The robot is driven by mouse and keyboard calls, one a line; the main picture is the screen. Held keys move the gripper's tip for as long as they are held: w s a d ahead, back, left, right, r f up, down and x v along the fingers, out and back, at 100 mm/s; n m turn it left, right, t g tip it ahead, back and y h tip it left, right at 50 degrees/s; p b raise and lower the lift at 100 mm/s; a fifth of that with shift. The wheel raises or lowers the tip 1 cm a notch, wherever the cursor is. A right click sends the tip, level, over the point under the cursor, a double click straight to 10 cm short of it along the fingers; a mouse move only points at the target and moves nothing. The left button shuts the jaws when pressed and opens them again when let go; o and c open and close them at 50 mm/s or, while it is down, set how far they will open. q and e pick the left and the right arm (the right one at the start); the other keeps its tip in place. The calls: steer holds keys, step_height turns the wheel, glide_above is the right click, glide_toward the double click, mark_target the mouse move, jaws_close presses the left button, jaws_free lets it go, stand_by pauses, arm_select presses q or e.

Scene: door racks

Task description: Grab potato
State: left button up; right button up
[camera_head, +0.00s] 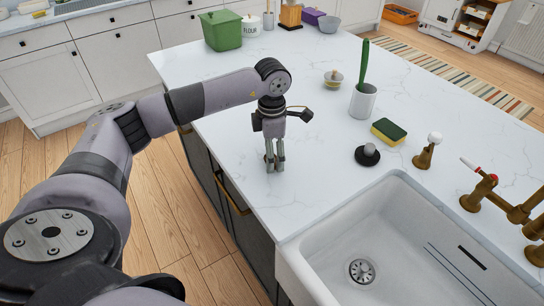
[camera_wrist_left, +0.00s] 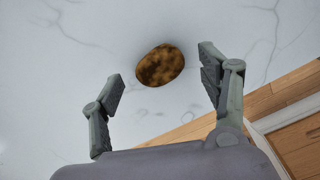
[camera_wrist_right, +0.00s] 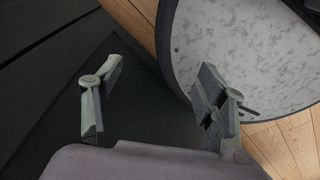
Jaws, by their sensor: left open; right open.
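The brown, mottled potato (camera_wrist_left: 160,65) lies on the white marble counter in the left wrist view. It sits just beyond the fingertips of my left gripper (camera_wrist_left: 161,72), in line with the gap between them. That gripper is open and empty. In the head view my left gripper (camera_head: 274,165) points down over the counter (camera_head: 320,130) near its left edge, and I cannot make out the potato there; the gripper likely covers it. My right gripper (camera_wrist_right: 157,82) is open and empty in the right wrist view, away from the counter, and does not show in the head view.
A white sink (camera_head: 330,245) is to the lower right. A green bin (camera_head: 221,30) is at the back.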

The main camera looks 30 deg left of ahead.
arm_select(q)
steer(key=shift+f, duration=0.85)
steer(key=c, duration=1.1)
